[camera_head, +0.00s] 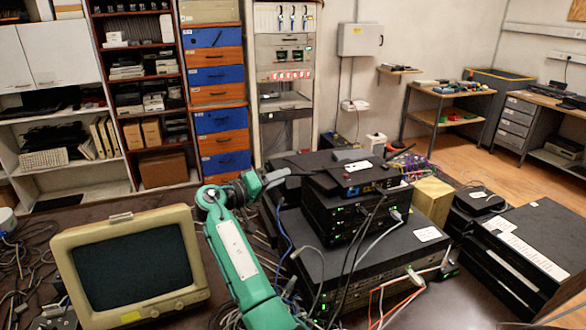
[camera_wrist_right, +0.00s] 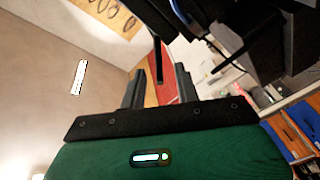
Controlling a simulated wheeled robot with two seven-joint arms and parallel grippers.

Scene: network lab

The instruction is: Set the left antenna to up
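The router (camera_head: 352,178) is a flat black box on top of a stack of black network devices in the head view. Its left antenna (camera_head: 301,174) appears as a short dark bar lying nearly level, pointing left towards my right gripper (camera_head: 274,179). In the right wrist view, the thin black antenna (camera_wrist_right: 158,62) reaches between the two fingers of my right gripper (camera_wrist_right: 160,88). The fingers stand apart, with gaps visible on both sides of the antenna. The right antenna (camera_head: 402,152) slants up at the router's far right corner. My left gripper is not in view.
A beige CRT monitor (camera_head: 130,265) stands left of my green arm. Cables hang down the front of the device stack (camera_head: 340,215). A yellowish box (camera_head: 433,201) and more black devices (camera_head: 525,250) stand to the right. Shelves and a rack line the back wall.

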